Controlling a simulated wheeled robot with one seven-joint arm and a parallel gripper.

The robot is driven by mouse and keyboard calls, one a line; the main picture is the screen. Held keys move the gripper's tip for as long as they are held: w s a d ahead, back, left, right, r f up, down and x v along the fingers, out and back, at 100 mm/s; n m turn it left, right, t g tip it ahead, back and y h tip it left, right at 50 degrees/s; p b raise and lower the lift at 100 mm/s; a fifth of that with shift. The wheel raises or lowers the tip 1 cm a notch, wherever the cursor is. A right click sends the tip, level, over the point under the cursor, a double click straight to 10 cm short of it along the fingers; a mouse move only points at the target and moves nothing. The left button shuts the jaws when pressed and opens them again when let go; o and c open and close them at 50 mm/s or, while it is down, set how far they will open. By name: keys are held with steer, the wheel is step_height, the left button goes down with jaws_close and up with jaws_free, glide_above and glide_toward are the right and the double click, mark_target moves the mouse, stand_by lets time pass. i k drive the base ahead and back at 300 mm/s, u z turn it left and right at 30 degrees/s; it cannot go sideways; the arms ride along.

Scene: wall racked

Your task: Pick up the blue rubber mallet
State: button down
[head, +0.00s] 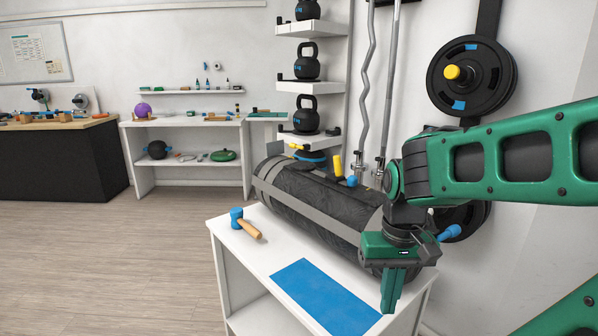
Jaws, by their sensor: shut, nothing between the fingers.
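The blue rubber mallet (245,224) lies on the white bench top (232,254) near its far left corner. Its blue head is at the left and its wooden handle points to the lower right. My gripper (389,308) hangs over the right end of the bench, pointing down. It is shut and empty, well to the right of the mallet and apart from it.
A blue mat (325,298) lies flat on the bench between the mallet and my gripper. A large black bag with grey straps (315,205) lies along the bench's back. Kettlebells (307,114) on shelves and weight plates (471,76) are by the wall. Open floor (110,250) is at left.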

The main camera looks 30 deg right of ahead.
mark_target(238, 222)
steer(key=u, duration=1.85)
steer(key=i, duration=2)
steer(key=z, duration=1.95)
